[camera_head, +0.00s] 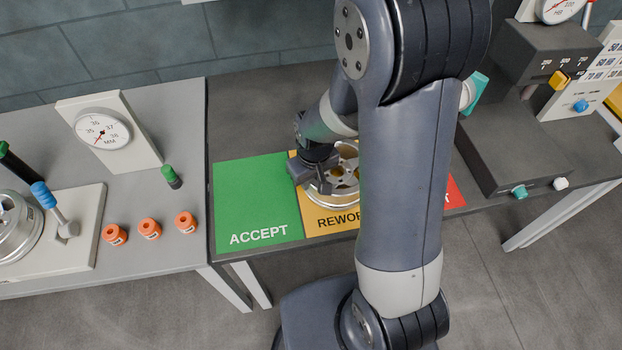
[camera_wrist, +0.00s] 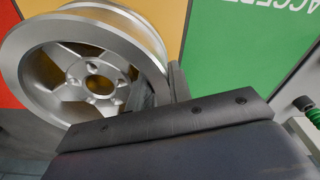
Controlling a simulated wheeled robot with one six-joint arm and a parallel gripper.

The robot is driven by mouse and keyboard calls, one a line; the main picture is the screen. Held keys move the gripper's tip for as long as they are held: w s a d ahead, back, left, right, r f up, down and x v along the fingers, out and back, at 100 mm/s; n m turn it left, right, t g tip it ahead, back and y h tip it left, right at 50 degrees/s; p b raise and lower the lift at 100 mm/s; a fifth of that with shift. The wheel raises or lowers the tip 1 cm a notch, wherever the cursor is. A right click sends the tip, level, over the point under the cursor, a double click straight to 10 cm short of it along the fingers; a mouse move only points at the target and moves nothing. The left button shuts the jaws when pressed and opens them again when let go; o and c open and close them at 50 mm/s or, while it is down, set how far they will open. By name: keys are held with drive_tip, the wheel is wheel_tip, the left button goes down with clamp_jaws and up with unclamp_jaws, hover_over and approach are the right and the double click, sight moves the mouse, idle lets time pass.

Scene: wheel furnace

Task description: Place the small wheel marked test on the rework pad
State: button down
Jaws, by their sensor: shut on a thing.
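A small silver spoked wheel (camera_head: 345,182) is at the yellow rework pad (camera_head: 318,218), partly hidden behind my arm in the head view. My gripper (camera_head: 318,178) is at the wheel's left side and shut on its rim. In the wrist view the wheel (camera_wrist: 92,72) lies face up beside my gripper (camera_wrist: 165,95), over the yellow pad (camera_wrist: 155,14). I cannot tell whether it touches the pad or hangs just above it. No test marking is readable on the wheel.
The green accept pad (camera_head: 255,205) lies left of the rework pad, and the red pad (camera_head: 454,194) lies right. A left bench holds a dial gauge (camera_head: 102,132), several orange pieces (camera_head: 150,229) and another wheel (camera_head: 17,226). A dark machine (camera_head: 515,145) stands right.

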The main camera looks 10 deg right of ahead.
drive_tip(key=shift+f, duration=0.25)
drive_tip(key=shift+f, duration=0.1)
drive_tip(key=shift+f, duration=0.15)
drive_tip(key=c, duration=1.3)
unclamp_jaws()
drive_tip(key=r, duration=0.4)
drive_tip(key=s+r, duration=0.1)
drive_tip(key=r, duration=0.7)
drive_tip(key=shift+s+d+r, duration=0.2)
